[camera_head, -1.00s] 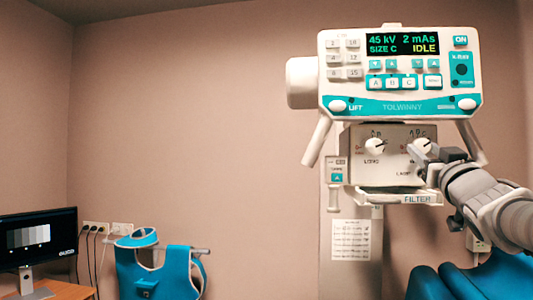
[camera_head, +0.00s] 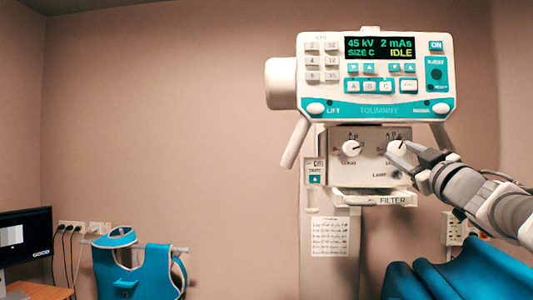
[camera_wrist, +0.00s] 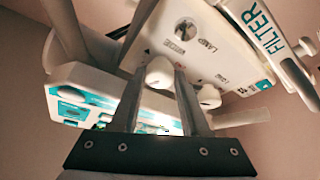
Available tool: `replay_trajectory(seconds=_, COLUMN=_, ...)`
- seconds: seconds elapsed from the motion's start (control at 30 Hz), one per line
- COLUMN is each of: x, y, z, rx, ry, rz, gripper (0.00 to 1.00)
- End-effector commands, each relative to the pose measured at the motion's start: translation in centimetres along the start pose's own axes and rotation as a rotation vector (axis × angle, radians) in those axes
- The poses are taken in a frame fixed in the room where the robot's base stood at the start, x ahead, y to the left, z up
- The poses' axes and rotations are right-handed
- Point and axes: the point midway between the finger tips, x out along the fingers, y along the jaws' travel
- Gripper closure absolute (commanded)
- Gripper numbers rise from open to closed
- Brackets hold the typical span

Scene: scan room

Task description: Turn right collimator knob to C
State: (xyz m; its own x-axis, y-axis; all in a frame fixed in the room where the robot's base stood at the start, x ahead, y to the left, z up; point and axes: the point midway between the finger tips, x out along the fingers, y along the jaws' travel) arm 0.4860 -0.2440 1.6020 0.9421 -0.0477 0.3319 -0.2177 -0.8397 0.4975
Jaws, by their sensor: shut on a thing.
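The right collimator knob (camera_head: 396,148) is a white round knob on the light front panel (camera_head: 371,176) below the console. My gripper (camera_head: 406,147) reaches it from the right and is shut on it. In the wrist view my gripper's two fingers (camera_wrist: 163,70) stand on either side of the knob (camera_wrist: 158,74). The fingers partly cover the knob and its scale, so I cannot tell which letter it points to. The left knob (camera_head: 351,148) is free, with a dark pointer line. It also shows in the wrist view (camera_wrist: 208,97).
The console (camera_head: 375,110) above reads 45 kV, 2 mAs, SIZE C, IDLE. A FILTER tray (camera_head: 375,199) juts out below the panel. A blue seat (camera_head: 455,275) stands below my arm. A blue apron (camera_head: 140,270) and monitor (camera_head: 25,238) are at left.

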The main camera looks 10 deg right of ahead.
Motion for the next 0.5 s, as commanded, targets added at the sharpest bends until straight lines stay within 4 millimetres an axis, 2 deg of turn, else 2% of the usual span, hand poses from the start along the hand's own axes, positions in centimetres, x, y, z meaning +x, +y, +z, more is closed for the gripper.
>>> replay_trajectory(seconds=0.37, x=0.00, y=0.01, z=-0.01, rx=-0.004, ry=0.000, rz=-0.001, gripper=1.00)
replay_trajectory(seconds=0.4, x=0.00, y=0.01, z=-0.01, rx=-0.004, ry=0.000, rz=-0.001, gripper=0.48)
replay_trajectory(seconds=0.5, x=0.00, y=0.01, z=-0.02, rx=-0.003, ry=0.000, rz=-0.001, gripper=0.30)
